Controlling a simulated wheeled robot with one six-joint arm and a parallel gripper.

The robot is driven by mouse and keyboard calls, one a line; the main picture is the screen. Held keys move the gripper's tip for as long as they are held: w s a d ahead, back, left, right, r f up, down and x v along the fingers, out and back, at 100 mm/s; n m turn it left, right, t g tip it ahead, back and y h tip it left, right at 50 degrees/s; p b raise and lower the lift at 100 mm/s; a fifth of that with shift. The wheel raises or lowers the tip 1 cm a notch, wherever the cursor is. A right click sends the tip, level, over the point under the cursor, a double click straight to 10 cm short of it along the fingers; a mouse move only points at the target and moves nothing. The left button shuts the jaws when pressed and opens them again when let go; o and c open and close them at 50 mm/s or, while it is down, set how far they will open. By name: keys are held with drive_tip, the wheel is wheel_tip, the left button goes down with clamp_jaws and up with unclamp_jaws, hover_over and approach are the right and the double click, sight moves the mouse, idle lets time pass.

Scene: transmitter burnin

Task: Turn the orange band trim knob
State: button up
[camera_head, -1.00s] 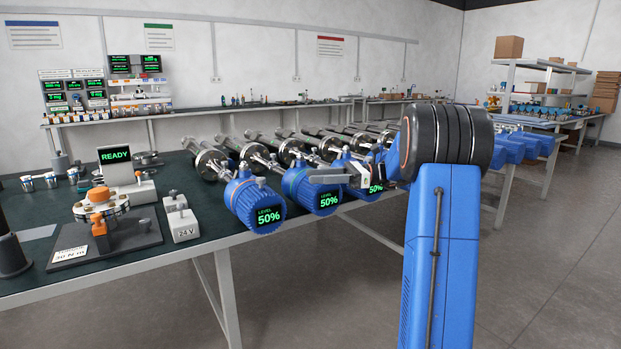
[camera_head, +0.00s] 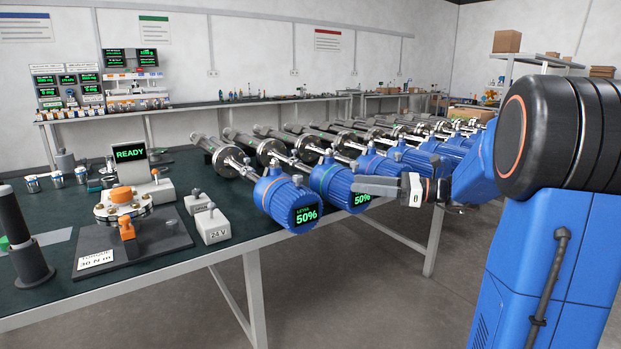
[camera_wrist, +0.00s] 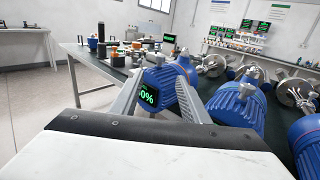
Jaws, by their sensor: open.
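A blue transmitter (camera_head: 286,200) with a thin orange band lies at the near end of the row, its screen reading 50%. My gripper (camera_head: 372,188) is open and empty in front of the row, right of both. In the wrist view a blue transmitter (camera_wrist: 168,78) shows between and beyond the open fingers of my gripper (camera_wrist: 160,84), apart from them; its band colour is unclear there.
An orange-topped fixture (camera_head: 122,205) with a READY screen (camera_head: 130,153) stands on the bench to the left. A dark post (camera_head: 25,245) stands at far left. More transmitters run rightward. The floor in front is clear.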

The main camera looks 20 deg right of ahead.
sight(304, 187)
drive_tip(key=x, duration=1.7)
drive_tip(key=shift+a, duration=0.15)
clamp_jaws()
drive_tip(key=shift+w+g, duration=0.1)
drive_tip(key=shift+g, duration=0.2)
